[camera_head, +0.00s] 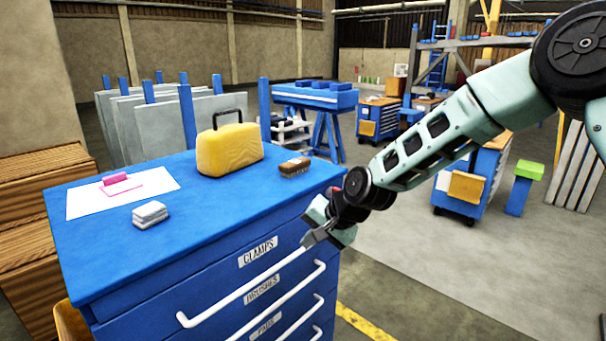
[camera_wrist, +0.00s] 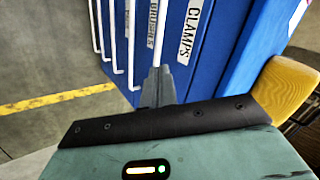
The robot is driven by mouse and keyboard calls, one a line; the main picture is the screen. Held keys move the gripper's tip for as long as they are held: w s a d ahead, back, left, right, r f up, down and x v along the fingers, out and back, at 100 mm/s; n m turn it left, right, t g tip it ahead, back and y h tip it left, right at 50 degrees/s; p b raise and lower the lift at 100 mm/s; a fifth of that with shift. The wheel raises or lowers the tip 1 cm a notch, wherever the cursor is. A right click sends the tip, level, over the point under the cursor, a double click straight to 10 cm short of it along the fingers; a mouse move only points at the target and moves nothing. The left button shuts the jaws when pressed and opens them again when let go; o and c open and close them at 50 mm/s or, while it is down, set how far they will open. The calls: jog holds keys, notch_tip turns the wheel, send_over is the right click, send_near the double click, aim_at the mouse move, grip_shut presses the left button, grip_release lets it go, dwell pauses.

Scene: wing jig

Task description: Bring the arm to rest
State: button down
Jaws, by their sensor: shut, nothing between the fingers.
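My gripper (camera_head: 313,238) is in front of the blue drawer cabinet (camera_head: 215,268), near the right end of the white top handle, by the drawer labelled CLAMPS. Its fingers are shut and hold nothing. In the wrist view the fingertips (camera_wrist: 158,78) point at the cabinet front (camera_wrist: 203,70), close to a white handle (camera_wrist: 160,32). I cannot tell whether they touch it. My arm reaches in from the upper right. The drawers in view look shut.
On the cabinet top are a yellow case (camera_head: 230,150), a brown brush (camera_head: 295,167), a folded grey cloth (camera_head: 150,214) and a white sheet (camera_head: 88,202) with a pink block (camera_head: 115,179). Wooden crates (camera_head: 40,190) stand at left.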

jog(key=s+d+r+n+g+h, duration=0.1)
jog(key=s+r+n+h, duration=0.2)
jog(key=s, duration=0.7)
jog(key=s+d+r+n+g, duration=0.2)
jog(key=s+n, duration=0.2)
jog(key=s, duration=0.7)
jog(key=s+d+r+n+h, duration=0.1)
jog(key=s+d+n, duration=0.1)
jog(key=s+d, duration=0.2)
jog(key=s+d+r+n+g+h, duration=0.1)
jog(key=s+d+n, duration=0.2)
jog(key=s, duration=0.8)
jog(key=shift+d+h, duration=0.4)
jog(key=shift+d, duration=0.35)
jog(key=shift+r, duration=0.1)
